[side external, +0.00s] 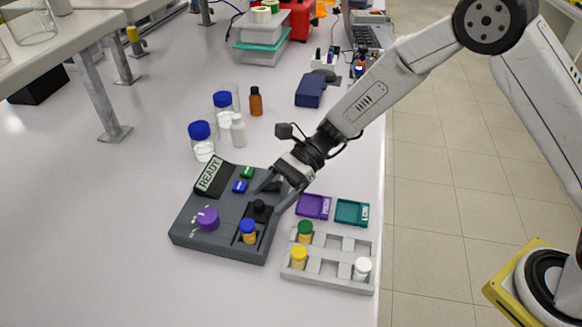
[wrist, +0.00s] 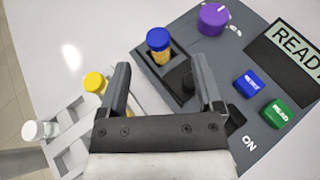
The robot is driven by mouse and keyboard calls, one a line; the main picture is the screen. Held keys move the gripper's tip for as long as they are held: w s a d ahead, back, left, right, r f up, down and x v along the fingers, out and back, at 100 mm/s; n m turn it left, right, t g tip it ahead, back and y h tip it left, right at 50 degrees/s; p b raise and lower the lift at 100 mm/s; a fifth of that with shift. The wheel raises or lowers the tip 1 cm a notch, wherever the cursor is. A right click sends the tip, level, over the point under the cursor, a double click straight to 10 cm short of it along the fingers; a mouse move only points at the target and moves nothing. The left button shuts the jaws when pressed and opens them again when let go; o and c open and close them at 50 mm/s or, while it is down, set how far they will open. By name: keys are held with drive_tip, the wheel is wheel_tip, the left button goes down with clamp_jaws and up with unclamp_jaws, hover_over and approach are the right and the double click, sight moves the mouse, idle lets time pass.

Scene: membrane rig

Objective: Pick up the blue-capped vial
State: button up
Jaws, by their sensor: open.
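The blue-capped vial (side external: 248,231) stands upright in a recessed slot of the dark grey rig (side external: 190,236), with amber contents below its cap. It also shows in the wrist view (wrist: 158,46), ahead of my gripper and nearer its left finger. My gripper (side external: 272,198) is open and empty above the rig's right part, behind the vial as the side view shows it. In the wrist view its two fingers (wrist: 162,90) are spread apart with a black knob (wrist: 182,80) between them. The vial is apart from both fingers.
A grey rack (side external: 327,283) right of the rig holds green-, yellow- and white-capped vials. The rig carries a purple knob (side external: 207,219), blue and green buttons and a READY display (side external: 210,178). Purple (side external: 314,206) and teal (side external: 352,212) trays lie behind the rack. Blue-capped bottles (side external: 201,140) stand farther back.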

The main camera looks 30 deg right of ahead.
sight(249, 223)
drive_tip(key=shift+x, duration=1.05)
drive_tip(key=shift+f, duration=0.1)
drive_tip(key=shift+x, duration=2.55)
drive_tip(key=shift+s+d, duration=0.1)
drive_tip(key=shift+s, duration=0.05)
drive_tip(key=shift+c, duration=0.2)
clamp_jaws()
